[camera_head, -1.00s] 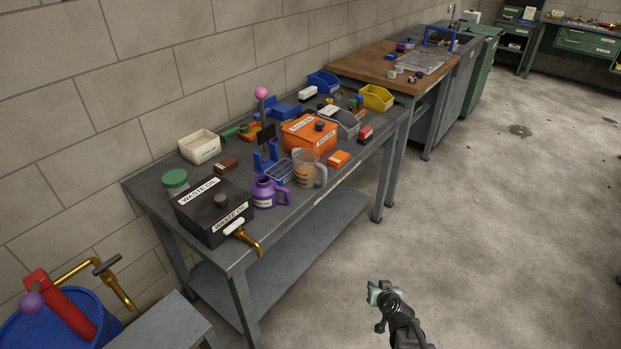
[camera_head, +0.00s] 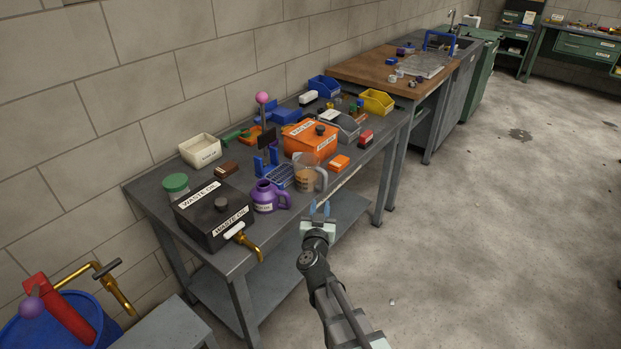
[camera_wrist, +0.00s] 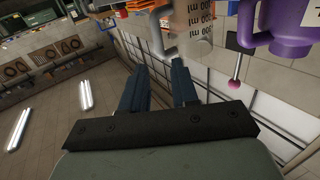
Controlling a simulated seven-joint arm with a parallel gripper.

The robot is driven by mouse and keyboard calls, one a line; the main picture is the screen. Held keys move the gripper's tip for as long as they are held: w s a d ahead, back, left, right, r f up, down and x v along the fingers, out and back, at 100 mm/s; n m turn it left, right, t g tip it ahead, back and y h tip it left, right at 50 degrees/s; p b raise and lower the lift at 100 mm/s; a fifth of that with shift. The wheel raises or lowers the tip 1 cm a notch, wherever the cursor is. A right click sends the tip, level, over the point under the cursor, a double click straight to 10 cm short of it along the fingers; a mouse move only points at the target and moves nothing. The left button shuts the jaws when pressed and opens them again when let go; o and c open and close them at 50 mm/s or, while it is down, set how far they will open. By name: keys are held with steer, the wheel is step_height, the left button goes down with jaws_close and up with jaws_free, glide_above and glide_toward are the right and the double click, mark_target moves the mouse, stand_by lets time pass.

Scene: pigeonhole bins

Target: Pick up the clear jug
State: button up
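The clear jug (camera_head: 306,178) stands upright on the grey bench near its front edge, with brownish contents and its handle toward the right. In the wrist view the jug (camera_wrist: 194,35) shows at the top with "ml" markings, partly cut off by the frame. My gripper (camera_head: 319,209) is in front of the bench, a little below and in front of the jug, apart from it. In the wrist view my gripper's two dark fingers (camera_wrist: 159,82) are spread with nothing between them.
A purple jug (camera_head: 265,195) stands left of the clear jug and a black waste oil box (camera_head: 212,218) farther left. An orange box (camera_head: 308,140) is behind, a small orange block (camera_head: 339,163) right. Open floor lies at right.

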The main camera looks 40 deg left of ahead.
mark_target(325, 184)
steer(key=x, duration=1.3)
steer(key=shift+w+f, duration=0.15)
steer(key=shift+d, duration=0.1)
jaws_close()
